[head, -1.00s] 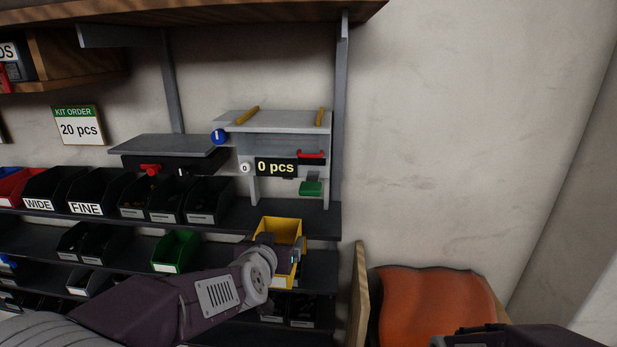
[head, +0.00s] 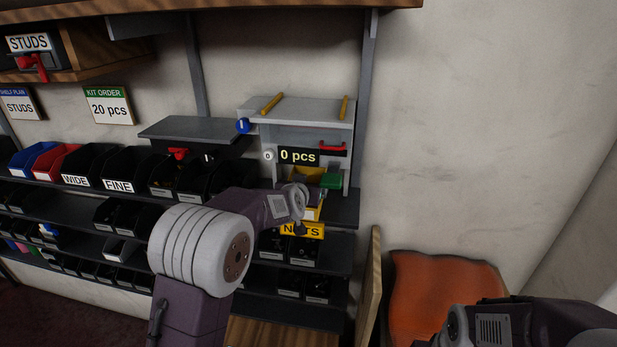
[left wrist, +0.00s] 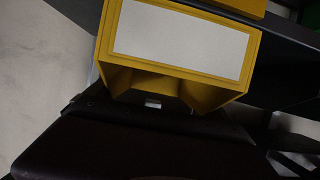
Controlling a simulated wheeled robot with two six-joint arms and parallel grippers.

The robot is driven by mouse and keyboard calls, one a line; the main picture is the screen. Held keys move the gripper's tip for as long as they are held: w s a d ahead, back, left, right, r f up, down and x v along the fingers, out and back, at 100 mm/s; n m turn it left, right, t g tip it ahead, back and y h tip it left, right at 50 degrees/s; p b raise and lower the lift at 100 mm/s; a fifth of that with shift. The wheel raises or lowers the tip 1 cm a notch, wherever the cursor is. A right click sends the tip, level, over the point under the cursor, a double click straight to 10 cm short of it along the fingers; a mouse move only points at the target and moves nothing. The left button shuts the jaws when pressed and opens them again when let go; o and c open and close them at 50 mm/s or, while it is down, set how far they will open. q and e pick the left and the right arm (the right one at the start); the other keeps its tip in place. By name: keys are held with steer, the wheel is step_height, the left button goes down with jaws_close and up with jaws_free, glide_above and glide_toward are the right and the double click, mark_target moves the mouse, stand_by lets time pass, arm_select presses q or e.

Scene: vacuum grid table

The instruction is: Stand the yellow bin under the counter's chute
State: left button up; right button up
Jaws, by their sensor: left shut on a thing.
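The yellow bin (head: 312,213) is at the shelf below the counter (head: 300,112), partly hidden by my left wrist. My left gripper (head: 316,197) is shut on it. In the left wrist view the bin (left wrist: 115,78) fills the upper middle, with a blank white label panel on its face. The counter's display (head: 299,156) reads 0 pcs. I cannot tell whether the bin rests on the shelf. Only part of my right arm shows at the lower right; its fingers are out of sight.
A yellow NUTS label (head: 302,231) is below the bin, above black bins (head: 305,250). WIDE and FINE bins (head: 118,168) stand to the left on the same shelf level. A grey post (head: 366,110) stands right of the counter. An orange cloth-like thing (head: 445,295) is at the lower right.

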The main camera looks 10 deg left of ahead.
mark_target(310, 180)
arm_select(q)
steer(key=shift+r, duration=0.1)
steer(key=shift+w+r+p, duration=0.15)
steer(key=shift+w+p, duration=0.2)
steer(key=shift+w, duration=0.05)
steer(key=w+p, duration=0.2)
steer(key=w, duration=0.1)
steer(key=shift+w, duration=0.1)
steer(key=shift+f+b, duration=0.35)
steer(key=shift+f, duration=0.6)
steer(key=shift+w+f, duration=0.15)
steer(key=shift+s+f, duration=0.1)
steer(key=shift+s, duration=0.2)
steer(key=o, duration=1.2)
steer(key=shift+w, duration=0.1)
